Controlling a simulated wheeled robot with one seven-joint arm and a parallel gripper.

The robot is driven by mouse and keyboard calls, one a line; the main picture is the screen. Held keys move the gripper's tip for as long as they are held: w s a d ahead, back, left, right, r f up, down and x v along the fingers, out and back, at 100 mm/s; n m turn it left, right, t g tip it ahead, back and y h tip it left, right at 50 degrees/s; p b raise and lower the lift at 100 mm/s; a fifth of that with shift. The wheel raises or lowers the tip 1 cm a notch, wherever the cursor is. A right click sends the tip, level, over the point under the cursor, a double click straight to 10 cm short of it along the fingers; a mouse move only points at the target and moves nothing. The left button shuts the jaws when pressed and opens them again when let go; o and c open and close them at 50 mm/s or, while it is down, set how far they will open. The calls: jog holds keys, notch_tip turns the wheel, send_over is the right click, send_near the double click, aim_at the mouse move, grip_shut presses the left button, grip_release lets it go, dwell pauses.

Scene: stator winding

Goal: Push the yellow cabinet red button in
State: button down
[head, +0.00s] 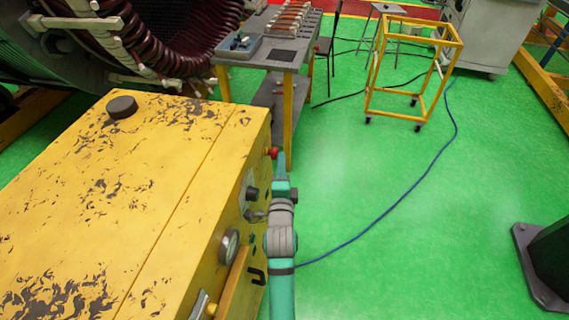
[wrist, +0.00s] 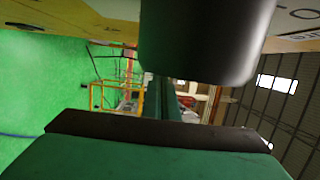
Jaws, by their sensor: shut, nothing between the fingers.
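The yellow cabinet (head: 150,190) fills the left of the head view, with worn paint on its top. Its red button (head: 272,153) sticks out of the right-hand side face, near the far corner. My gripper (head: 281,160) is shut and empty, its narrow tip just to the right of the button. I cannot tell whether the tip touches it. In the wrist view my green fingers (wrist: 167,98) are together and point away along the cabinet (wrist: 100,12). A black cylinder (wrist: 200,40) is close above them there. I cannot make out the button in that view.
A black knob (head: 252,193) and a round gauge (head: 229,246) are on the same face, nearer me. A grey worktable (head: 258,52) stands beyond the cabinet. A yellow wheeled frame (head: 410,70) and a blue cable (head: 415,185) are to the right.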

jog(key=s+d, duration=0.3)
jog(key=s, duration=0.8)
jog(key=shift+d, duration=0.2)
jog(key=shift+s, duration=0.15)
jog(key=s+a+f+n+g, duration=0.15)
jog(key=s+f+n, duration=0.45)
jog(key=s, duration=0.6)
jog(key=s+a+f+n+g, duration=0.15)
jog(key=s+f+n, duration=0.4)
jog(key=s, duration=0.75)
jog(key=s+a+r+n, duration=0.1)
jog(key=s+n, duration=0.5)
jog(key=s, duration=0.4)
jog(key=shift+s+a+r+n, duration=0.2)
jog(key=shift+a+r+n, duration=0.05)
jog(key=shift+r+n, duration=0.1)
